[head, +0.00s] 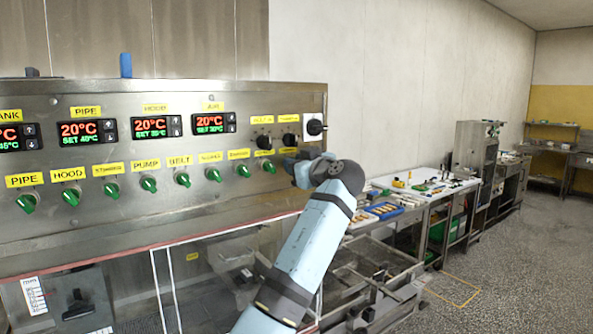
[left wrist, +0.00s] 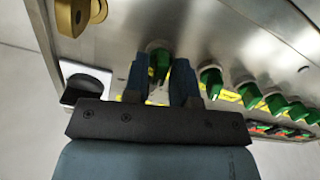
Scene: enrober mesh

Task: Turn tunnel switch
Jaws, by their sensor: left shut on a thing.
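A row of green switches (head: 182,179) runs along the steel control panel (head: 200,205), with yellow labels above them. My left arm reaches up to the right end of this row in the head view, and its wrist hides the last switch there. The yellow label above that spot (head: 288,150) is too small to read. In the left wrist view, my left gripper (left wrist: 160,76) has its two blue fingers on either side of the end green switch (left wrist: 158,58) and is shut on it. The exact angle of the switch is hard to tell. My right gripper is not in view.
Smaller black knobs (head: 264,142) and red-green temperature displays (head: 88,132) are above the row. A neighbouring green switch (left wrist: 211,80) is close to one finger. A cluttered worktable (head: 440,190) stands farther right.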

